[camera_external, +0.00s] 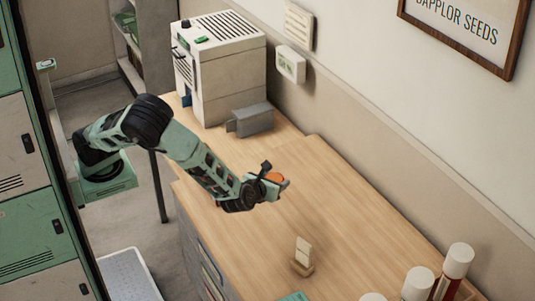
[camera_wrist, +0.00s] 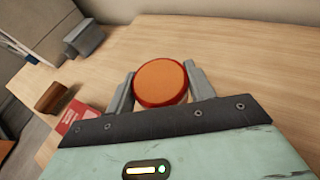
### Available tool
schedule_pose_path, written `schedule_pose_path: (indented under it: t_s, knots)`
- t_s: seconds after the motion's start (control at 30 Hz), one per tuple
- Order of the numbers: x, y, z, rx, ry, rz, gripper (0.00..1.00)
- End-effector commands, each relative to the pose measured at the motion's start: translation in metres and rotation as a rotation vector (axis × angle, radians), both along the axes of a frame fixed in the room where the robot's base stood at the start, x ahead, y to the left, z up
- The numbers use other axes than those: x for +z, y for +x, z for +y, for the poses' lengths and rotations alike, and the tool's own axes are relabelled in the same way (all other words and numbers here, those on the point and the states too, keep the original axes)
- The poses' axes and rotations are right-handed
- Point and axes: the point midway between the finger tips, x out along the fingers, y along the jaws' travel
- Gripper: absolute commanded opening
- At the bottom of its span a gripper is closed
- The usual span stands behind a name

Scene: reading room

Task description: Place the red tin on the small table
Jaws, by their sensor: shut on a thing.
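The red tin (camera_wrist: 160,82) is a round, orange-red tin with a flat top, held between the two fingers of my gripper (camera_wrist: 160,90) in the wrist view. In the external view my gripper (camera_external: 274,184) is shut on the tin (camera_external: 273,177), above the wooden top (camera_external: 340,205). The tin's underside is hidden, and its exact height above the wood is hard to tell. A second wooden top (camera_external: 285,133) adjoins at the back and bears a machine. I cannot tell which surface is the small table.
A beige machine (camera_external: 228,75) and a grey holder (camera_external: 250,120) stand at the back. A small card stand (camera_external: 303,256) is on the near wooden top, with several red-and-white containers (camera_external: 418,285) at front right. The wall bounds the right side. The middle of the top is clear.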

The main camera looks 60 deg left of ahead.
Motion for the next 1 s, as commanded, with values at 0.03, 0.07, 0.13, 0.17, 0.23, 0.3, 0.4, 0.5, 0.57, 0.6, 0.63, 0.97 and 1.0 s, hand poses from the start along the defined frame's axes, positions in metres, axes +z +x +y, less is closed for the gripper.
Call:
schedule_pose_path:
  t_s: [0.03, 0.07, 0.13, 0.17, 0.23, 0.3, 0.4, 0.5, 0.57, 0.6, 0.63, 0.97, 1.0]
  knots:
    - [0.008, 0.025, 0.017, 0.006, -0.002, -0.001, 0.29]
    - [0.011, 0.037, 0.026, 0.003, -0.001, -0.001, 0.29]
    - [0.016, 0.066, 0.048, -0.006, 0.0, 0.0, 0.29]
    - [0.019, 0.078, 0.058, -0.011, 0.0, -0.001, 0.29]
    - [0.022, 0.104, 0.083, -0.021, 0.001, 0.001, 0.29]
    - [0.026, 0.128, 0.111, -0.03, 0.001, 0.001, 0.29]
    - [0.028, 0.158, 0.153, -0.04, 0.002, 0.003, 0.29]
    - [0.028, 0.18, 0.195, -0.05, 0.001, 0.002, 0.29]
    - [0.027, 0.19, 0.219, -0.053, 0.001, 0.003, 0.29]
    - [0.027, 0.196, 0.236, -0.054, 0.0, 0.003, 0.29]
    - [0.026, 0.2, 0.249, -0.055, 0.001, 0.003, 0.29]
    - [0.012, 0.215, 0.386, -0.048, -0.002, 0.003, 0.29]
    - [0.01, 0.214, 0.396, -0.046, -0.002, 0.003, 0.29]
